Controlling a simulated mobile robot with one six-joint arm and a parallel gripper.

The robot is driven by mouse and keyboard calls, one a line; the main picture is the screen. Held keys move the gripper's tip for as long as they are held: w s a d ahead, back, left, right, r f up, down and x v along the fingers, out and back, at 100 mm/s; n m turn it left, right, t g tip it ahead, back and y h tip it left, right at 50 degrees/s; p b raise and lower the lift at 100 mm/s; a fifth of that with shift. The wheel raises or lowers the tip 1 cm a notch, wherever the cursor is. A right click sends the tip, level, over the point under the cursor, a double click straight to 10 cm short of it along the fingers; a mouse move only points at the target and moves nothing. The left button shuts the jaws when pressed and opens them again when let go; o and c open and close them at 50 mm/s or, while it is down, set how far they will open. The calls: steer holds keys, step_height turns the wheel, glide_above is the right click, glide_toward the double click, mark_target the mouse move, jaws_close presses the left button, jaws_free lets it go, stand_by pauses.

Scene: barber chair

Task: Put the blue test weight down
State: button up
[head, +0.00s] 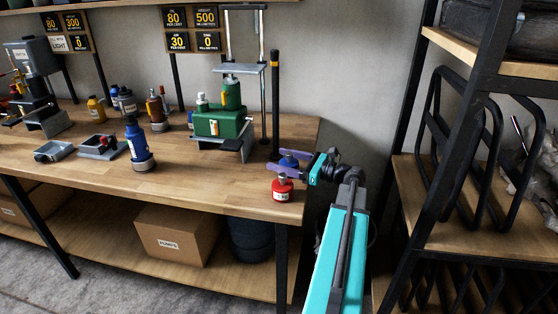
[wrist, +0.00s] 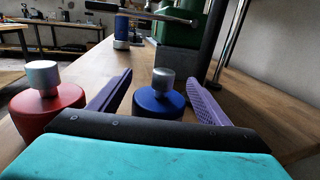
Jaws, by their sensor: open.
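The blue test weight (wrist: 159,103) has a round blue body and a silver knob. In the wrist view it stands upright on the wooden bench (head: 190,178), between the two purple fingers of my gripper (wrist: 160,95). The fingers are apart, with visible gaps on both sides of the weight. In the head view the weight (head: 289,161) is partly hidden behind my purple fingers (head: 287,161), near the bench's right end.
A red weight (head: 282,187) stands close by at the bench's front edge; it also shows left of my fingers in the wrist view (wrist: 47,103). A green press (head: 222,122) and a black post (head: 275,105) stand behind. A shelf rack (head: 400,110) is at right.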

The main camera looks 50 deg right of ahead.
steer(key=v, duration=1)
steer(key=shift+s+b, duration=0.3)
steer(key=shift+b, duration=0.1)
steer(key=shift+d, duration=0.1)
steer(key=shift+d, duration=0.1)
